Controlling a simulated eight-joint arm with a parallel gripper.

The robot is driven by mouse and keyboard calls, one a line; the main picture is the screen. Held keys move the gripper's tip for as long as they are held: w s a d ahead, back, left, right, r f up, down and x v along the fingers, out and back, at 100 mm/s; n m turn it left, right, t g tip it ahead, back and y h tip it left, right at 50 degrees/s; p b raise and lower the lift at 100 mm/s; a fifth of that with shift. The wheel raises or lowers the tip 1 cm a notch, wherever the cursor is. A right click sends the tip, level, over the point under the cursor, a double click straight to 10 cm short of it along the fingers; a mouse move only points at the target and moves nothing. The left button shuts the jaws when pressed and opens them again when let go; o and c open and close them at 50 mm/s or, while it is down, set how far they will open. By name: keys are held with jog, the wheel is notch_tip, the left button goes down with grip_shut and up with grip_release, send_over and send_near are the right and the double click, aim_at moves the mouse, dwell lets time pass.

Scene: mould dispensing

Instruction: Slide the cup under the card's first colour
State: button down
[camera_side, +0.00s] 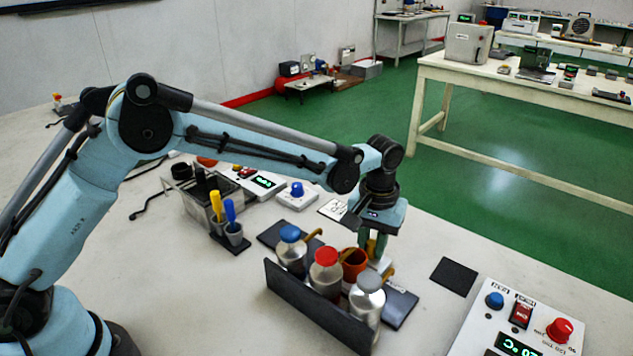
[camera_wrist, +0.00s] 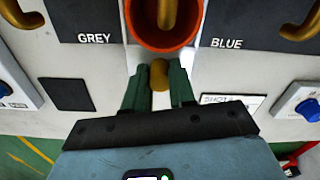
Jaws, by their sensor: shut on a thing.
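The orange cup (camera_side: 353,264) stands at the middle place of a row of three capped bottles, blue (camera_side: 290,233), red (camera_side: 326,257) and grey (camera_side: 369,281). In the wrist view, the cup (camera_wrist: 134,30) lies between the words GREY and BLUE, and a brass spout (camera_wrist: 168,12) shows over its mouth. My gripper (camera_side: 375,248) is shut on the cup's brass knob (camera_wrist: 159,76), with green fingers on both sides. The white card (camera_side: 336,210) lies beside my gripper, partly hidden. In the wrist view, my gripper covers part of the card (camera_wrist: 238,101), and its colours cannot be read.
A dark upright panel (camera_side: 310,308) runs along the bottles. A control box (camera_side: 480,335) stands at the lower right, and a blue-knob box (camera_side: 297,196) stands beyond the card. A black square pad (camera_side: 454,276) lies on the clear table to the right.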

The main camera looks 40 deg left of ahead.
jog(key=c, duration=0.9)
grip_release()
jog(key=shift+c, duration=0.2)
jog(key=shift+r, duration=0.1)
notch_tip(320, 180, up, 12)
jog(key=shift+a, duration=0.1)
